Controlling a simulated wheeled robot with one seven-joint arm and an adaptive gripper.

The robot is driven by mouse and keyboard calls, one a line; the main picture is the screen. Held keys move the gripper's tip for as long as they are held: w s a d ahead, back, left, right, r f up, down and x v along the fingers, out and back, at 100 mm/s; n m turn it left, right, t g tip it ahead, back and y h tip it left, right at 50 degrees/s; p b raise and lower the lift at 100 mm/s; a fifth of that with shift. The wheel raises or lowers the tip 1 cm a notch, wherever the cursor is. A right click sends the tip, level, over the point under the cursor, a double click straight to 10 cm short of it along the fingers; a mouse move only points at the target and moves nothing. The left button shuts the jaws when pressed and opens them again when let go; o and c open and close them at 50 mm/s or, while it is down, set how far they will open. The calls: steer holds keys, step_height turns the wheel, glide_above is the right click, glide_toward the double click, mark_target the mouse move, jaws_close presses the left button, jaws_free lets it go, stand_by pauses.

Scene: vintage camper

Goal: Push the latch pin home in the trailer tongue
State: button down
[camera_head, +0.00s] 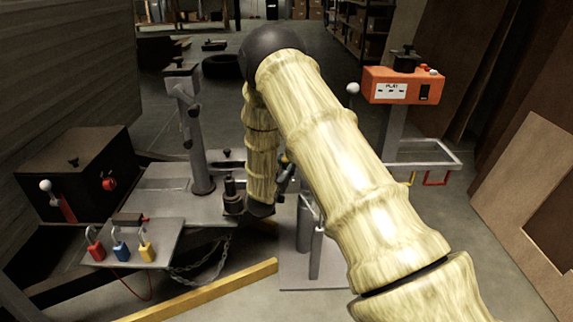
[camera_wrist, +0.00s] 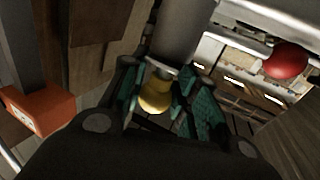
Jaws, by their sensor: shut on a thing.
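In the wrist view, my gripper (camera_wrist: 160,90) has its teal-padded fingers closed around a rounded brass-yellow knob (camera_wrist: 155,100). The knob sits at the end of a thick grey cylinder (camera_wrist: 187,30). I take this knob to be the latch pin's end, but its seat is hidden, so I cannot tell how deep the pin sits. In the head view, my gripper (camera_head: 285,176) shows only as a small dark part beside the lower arm. The grey trailer tongue plate (camera_head: 160,203) lies low on the left.
An orange control box (camera_head: 403,86) stands on a post at right. A black box (camera_head: 76,172) and red, blue and yellow padlocks (camera_head: 120,250) are at left. A yellow bar (camera_head: 215,288) crosses the front floor. A red ball (camera_wrist: 287,61) shows in the wrist view.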

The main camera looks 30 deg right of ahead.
steer(key=shift+f, duration=0.3)
steer(key=c, duration=1)
jaws_free()
steer(key=shift+f, duration=0.1)
steer(key=shift+a, duration=0.15)
steer(key=v, duration=1.1)
steer(key=shift+s+a, duration=0.25)
steer(key=shift+s, duration=0.05)
